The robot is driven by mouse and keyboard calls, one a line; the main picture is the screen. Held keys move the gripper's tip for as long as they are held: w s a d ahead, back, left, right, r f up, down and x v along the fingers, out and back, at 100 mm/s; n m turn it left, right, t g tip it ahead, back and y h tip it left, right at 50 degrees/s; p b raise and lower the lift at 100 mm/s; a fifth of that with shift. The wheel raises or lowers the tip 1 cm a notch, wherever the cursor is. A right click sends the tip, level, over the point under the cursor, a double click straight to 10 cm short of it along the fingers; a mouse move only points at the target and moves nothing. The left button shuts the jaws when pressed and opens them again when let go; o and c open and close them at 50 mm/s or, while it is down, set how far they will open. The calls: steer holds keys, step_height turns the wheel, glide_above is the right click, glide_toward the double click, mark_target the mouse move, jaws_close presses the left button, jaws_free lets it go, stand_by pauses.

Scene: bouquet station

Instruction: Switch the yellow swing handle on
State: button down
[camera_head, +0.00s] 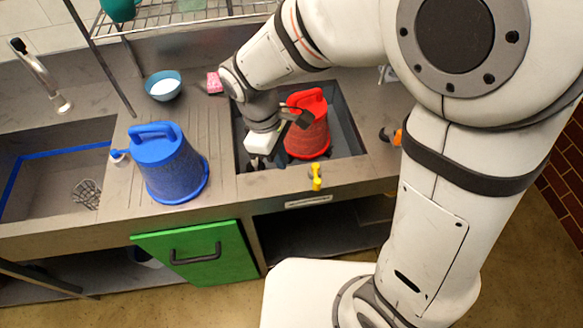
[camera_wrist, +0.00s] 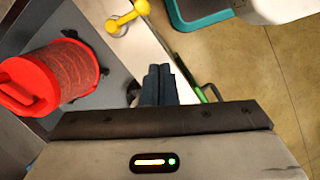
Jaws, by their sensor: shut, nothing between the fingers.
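The yellow swing handle (camera_head: 316,176) is at the front edge of the counter, just in front of the right basin. In the wrist view the handle (camera_wrist: 126,18) is at the top, with one round knob at its end. I cannot tell from its pose whether it is on. My gripper (camera_head: 256,163) is over the front left of the right basin, left of the handle and apart from it. In the wrist view its fingers (camera_wrist: 158,72) are together, with nothing between them.
A red can (camera_head: 307,130) stands in the right basin (camera_head: 349,133), close to my wrist. A blue can (camera_head: 168,165) stands on the drainboard. A bowl (camera_head: 163,88) and a pink sponge (camera_head: 214,83) lie behind. A green door (camera_head: 197,256) is below the counter.

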steer(key=v, duration=0.3)
steer(key=shift+r, duration=0.15)
stand_by(0.4)
